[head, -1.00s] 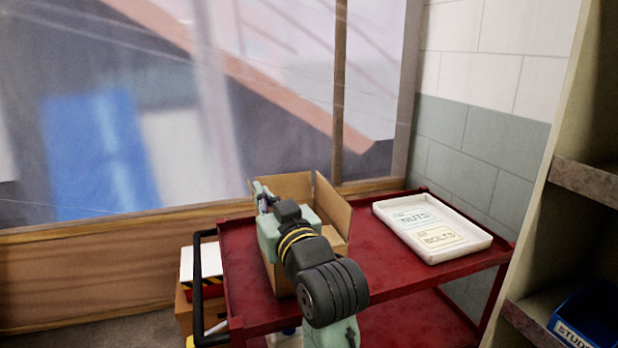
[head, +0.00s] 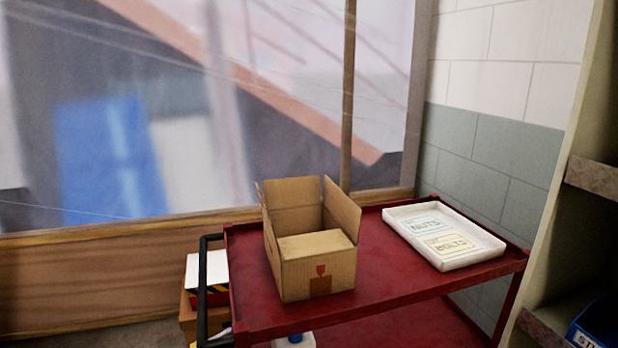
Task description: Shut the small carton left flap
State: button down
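The small brown carton (head: 318,277) stands open on top of the red cart, with a red mark on its front face. Its left flap (head: 260,194) stands up and shows only as a thin edge. The right flap (head: 342,208) stands up and leans outward. The back flap (head: 292,191) is upright. The front flap (head: 314,242) lies folded in over the front of the opening. The carton's inside is mostly hidden. My gripper is not in view.
The red cart (head: 385,270) has a black handle (head: 203,290) on its left. A white tray (head: 470,262) with NUTS and BOLTS labels sits right of the carton. Bare cart top lies between them. Shelving stands at the far right, with a blue bin (head: 600,325).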

aim_at(287, 192)
jog(key=i+j, duration=0.2)
jog(key=j, duration=0.15)
jog(key=i+j, duration=0.2)
jog(key=j, duration=0.15)
jog(key=i+j, duration=0.2)
jog(key=j, duration=0.2)
jog(key=i+j+z, duration=0.1)
jog(key=j, duration=0.25)
jog(key=i+j, duration=0.5)
jog(key=j, duration=0.25)
jog(key=i+j, duration=0.2)
jog(key=j, duration=0.15)
